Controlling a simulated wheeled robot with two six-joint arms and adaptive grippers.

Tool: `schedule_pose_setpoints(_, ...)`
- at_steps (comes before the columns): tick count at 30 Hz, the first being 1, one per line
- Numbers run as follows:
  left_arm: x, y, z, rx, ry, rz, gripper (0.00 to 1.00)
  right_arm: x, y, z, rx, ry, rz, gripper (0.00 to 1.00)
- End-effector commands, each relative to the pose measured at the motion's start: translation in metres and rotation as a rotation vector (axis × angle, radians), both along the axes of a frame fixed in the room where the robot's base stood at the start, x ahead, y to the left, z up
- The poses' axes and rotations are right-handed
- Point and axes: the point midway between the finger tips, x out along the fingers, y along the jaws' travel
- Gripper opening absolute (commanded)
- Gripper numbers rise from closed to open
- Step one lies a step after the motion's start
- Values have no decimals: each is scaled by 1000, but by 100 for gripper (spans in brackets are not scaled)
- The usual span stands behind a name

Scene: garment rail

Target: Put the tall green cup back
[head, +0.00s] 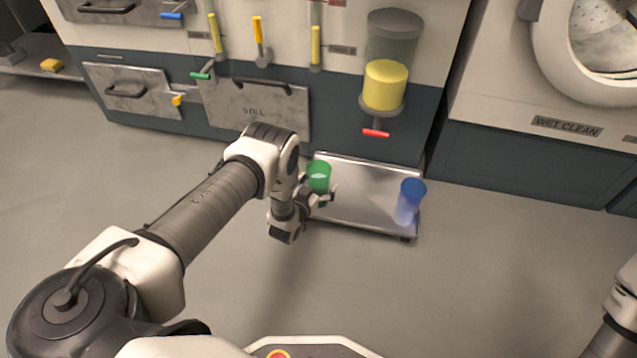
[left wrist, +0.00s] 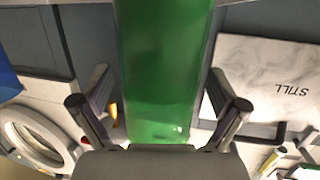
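The tall green cup (head: 319,174) is upright at the left end of the metal tray (head: 362,195). My left gripper (head: 325,196) is around its lower part, with one finger on each side. In the left wrist view the green cup (left wrist: 160,75) fills the space between the fingers (left wrist: 160,85), with narrow gaps at its sides, so the gripper looks open. The cup's base is partly hidden by the gripper, and I cannot tell whether it touches the tray. My right gripper is not in view; only part of the right arm shows.
A blue cup (head: 410,202) stands at the tray's right end. Above the tray is a dispenser with yellow contents (head: 386,85) and a red tap (head: 376,133). A cabinet panel marked STILL (head: 255,108) is behind my left arm. The floor in front is clear.

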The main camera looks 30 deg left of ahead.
Motion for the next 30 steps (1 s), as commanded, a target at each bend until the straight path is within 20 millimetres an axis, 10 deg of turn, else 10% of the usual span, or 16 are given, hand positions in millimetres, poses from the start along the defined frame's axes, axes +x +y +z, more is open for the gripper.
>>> schedule_pose_setpoints(11,-7,-1,7,0,2,0,99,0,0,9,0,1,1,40)
schedule_pose_setpoints(24,-106,-7,28,0,3,0,99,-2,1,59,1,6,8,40)
schedule_pose_setpoints(30,-118,-8,27,0,1,0,99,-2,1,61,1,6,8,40)
